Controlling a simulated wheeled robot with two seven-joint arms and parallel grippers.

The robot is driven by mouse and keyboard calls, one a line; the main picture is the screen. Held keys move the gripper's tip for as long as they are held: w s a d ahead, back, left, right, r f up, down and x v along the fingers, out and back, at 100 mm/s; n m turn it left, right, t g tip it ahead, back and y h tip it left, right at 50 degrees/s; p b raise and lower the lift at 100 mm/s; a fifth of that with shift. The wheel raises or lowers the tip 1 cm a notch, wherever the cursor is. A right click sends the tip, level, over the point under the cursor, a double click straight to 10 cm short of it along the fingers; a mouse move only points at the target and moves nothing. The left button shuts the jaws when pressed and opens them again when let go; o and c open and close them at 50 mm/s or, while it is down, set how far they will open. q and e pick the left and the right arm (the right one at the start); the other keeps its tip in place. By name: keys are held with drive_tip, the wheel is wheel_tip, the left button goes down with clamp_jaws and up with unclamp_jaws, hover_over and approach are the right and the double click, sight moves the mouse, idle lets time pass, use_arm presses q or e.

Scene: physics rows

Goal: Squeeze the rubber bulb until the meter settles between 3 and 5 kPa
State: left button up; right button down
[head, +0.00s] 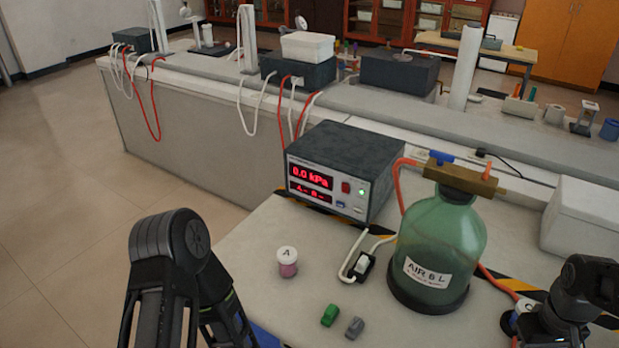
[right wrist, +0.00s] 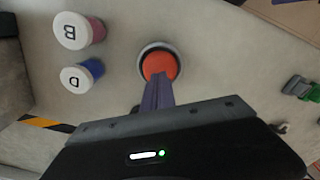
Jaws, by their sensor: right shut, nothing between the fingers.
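The meter (head: 335,175) is a dark box with a red display reading 0.0 kPa, in the head view. An orange-red dome (right wrist: 159,63) in a grey ring, which looks like the rubber bulb, sits on the bench in the right wrist view. My right gripper (right wrist: 158,84) is shut and empty, its fingertips over the dome's near edge. I cannot tell whether they touch it. In the head view my right arm hides most of that spot. My left arm shows at lower left, its fingers not visible.
A green bottle (head: 440,250) with red tubes stands right of the meter. A jar labelled A (head: 287,263), a switch (head: 363,264) and green (head: 330,315) and grey (head: 355,327) blocks lie in front. Jars B (right wrist: 79,31) and D (right wrist: 82,77) stand near the dome.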

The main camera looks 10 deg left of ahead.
drive_tip(key=shift+f, duration=0.15)
idle(0.5)
drive_tip(key=shift+f+b, duration=1.6)
drive_tip(key=shift+f, duration=0.3)
drive_tip(key=shift+r+p, duration=1.5)
drive_tip(key=shift+r, duration=0.35)
drive_tip(key=shift+f, duration=0.1)
drive_tip(key=shift+f+b, duration=1.3)
drive_tip(key=shift+f, duration=0.3)
drive_tip(key=shift+r+p, duration=1.35)
drive_tip(key=shift+r, duration=0.35)
drive_tip(key=shift+f, duration=0.1)
